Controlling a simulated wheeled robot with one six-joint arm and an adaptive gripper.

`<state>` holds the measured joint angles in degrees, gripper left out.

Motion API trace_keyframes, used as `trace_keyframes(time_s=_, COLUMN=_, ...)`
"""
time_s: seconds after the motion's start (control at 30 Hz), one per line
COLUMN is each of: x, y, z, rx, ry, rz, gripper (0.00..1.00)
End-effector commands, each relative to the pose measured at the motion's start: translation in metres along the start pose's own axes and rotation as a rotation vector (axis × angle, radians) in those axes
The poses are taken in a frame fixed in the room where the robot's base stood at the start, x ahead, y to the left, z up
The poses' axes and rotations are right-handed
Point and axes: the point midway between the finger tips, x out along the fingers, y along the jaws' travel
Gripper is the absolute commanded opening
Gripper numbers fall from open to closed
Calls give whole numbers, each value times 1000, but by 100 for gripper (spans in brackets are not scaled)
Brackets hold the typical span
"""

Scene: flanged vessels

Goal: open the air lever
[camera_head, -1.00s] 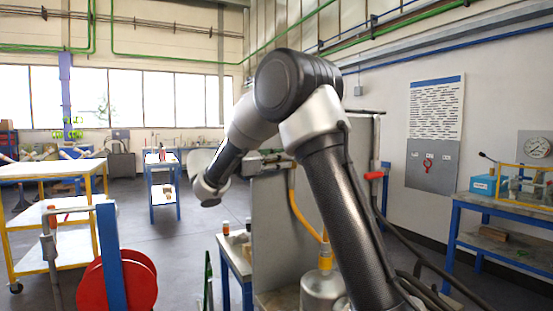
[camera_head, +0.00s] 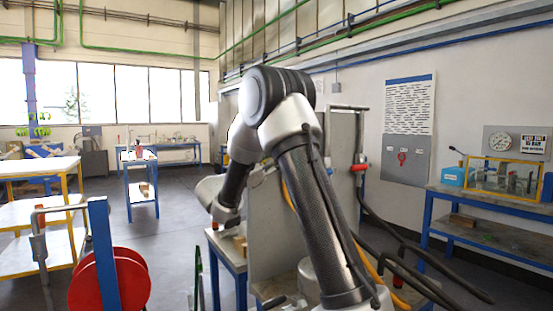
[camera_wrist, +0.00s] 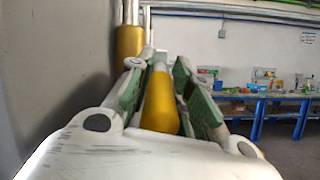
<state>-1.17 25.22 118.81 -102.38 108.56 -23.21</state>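My gripper (camera_wrist: 165,68) has two green-padded fingers in the wrist view. A yellow, round, bar-like part (camera_wrist: 160,105) lies lengthwise between them, narrowing toward the fingertips. The fingers stand apart with this part between them; I cannot tell whether the pads press on it or only flank it. Whether it is the air lever is not clear. A thicker yellow sleeve (camera_wrist: 129,45) on a pipe stands beyond, to the left. In the head view my gripper is mostly hidden behind my arm. A red handle (camera_head: 359,167) sticks out at the right edge of the grey panel.
The grey upright panel (camera_head: 343,140) stands behind my arm, over a blue-legged bench (camera_head: 228,256). Dark and yellow hoses (camera_head: 425,275) hang at the lower right. A red reel (camera_head: 110,285) stands at the lower left. Floor between the left tables and the panel is open.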

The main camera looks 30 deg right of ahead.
Motion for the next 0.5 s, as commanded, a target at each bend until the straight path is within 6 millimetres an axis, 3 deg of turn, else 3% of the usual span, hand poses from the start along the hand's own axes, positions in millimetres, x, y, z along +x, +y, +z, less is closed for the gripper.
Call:
trace_keyframes(time_s=0.03, x=0, y=0, z=0, rx=-1, ry=1, rz=0, gripper=30)
trace_keyframes(time_s=0.1, x=0, y=0, z=0, rx=-1, ry=1, rz=0, gripper=43)
trace_keyframes(time_s=0.13, x=0, y=0, z=0, rx=-1, ry=1, rz=0, gripper=44)
trace_keyframes(time_s=0.5, x=-8, y=0, z=0, rx=-1, ry=2, rz=1, gripper=44)
